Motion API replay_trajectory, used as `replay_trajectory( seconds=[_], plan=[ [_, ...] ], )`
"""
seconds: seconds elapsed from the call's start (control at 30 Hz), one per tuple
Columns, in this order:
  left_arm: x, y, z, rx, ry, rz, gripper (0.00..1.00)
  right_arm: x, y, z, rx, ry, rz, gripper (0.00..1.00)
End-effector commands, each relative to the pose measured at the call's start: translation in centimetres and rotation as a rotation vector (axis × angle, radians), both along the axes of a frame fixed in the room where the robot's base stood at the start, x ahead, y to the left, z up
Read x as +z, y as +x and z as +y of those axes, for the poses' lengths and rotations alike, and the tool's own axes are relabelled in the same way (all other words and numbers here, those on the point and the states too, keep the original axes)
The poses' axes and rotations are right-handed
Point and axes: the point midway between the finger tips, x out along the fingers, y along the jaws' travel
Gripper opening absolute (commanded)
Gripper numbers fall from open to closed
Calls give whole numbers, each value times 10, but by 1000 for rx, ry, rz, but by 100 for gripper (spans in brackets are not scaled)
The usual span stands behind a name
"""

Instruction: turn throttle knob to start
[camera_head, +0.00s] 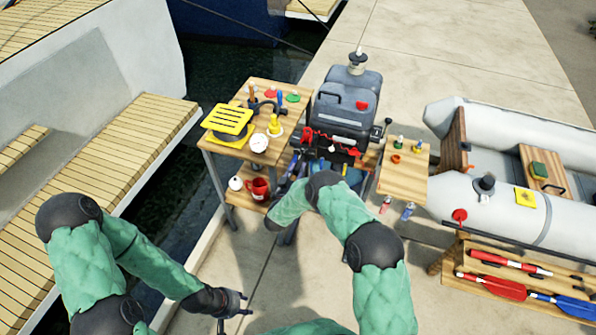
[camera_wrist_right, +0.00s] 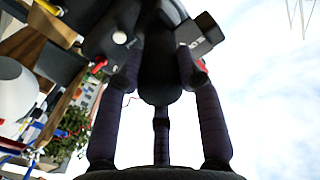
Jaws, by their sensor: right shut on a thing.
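The dark outboard motor (camera_head: 342,112) stands upright at the centre of the head view, with red parts on its front. My right arm reaches up to its lower front, and the arm hides the right gripper there. In the right wrist view, my right gripper (camera_wrist_right: 158,68) has its two dark fingers on either side of a dark rounded part (camera_wrist_right: 160,82), likely the throttle knob, and is shut on it. The knob's markings and turn position cannot be read. My left gripper (camera_head: 240,303) hangs low over the dock, away from the motor, open and empty.
A wooden table (camera_head: 262,88) left of the motor holds a yellow slatted item (camera_head: 229,120) and small tools; a red mug (camera_head: 257,188) is on its lower shelf. A small wooden board (camera_head: 404,178) and a grey inflatable boat (camera_head: 540,204) are to the right. Front dock floor is clear.

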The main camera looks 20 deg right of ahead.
Motion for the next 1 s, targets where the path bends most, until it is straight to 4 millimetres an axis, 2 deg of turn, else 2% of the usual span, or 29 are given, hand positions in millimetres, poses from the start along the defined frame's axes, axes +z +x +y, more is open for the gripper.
replay_trajectory(
  seconds=[0.27, 0.7, 1.0],
  plan=[
    [-11, 0, 0, 0, 0, 0, 40, 0, 1, 0, -1, 98, -70, 4],
    [-37, 0, 0, 0, 0, 0, 40, -1, 1, 0, 1, 382, -261, 4],
    [-49, 0, 0, 0, 0, 0, 40, 0, 0, -1, -2, 518, -353, 4]
  ],
)
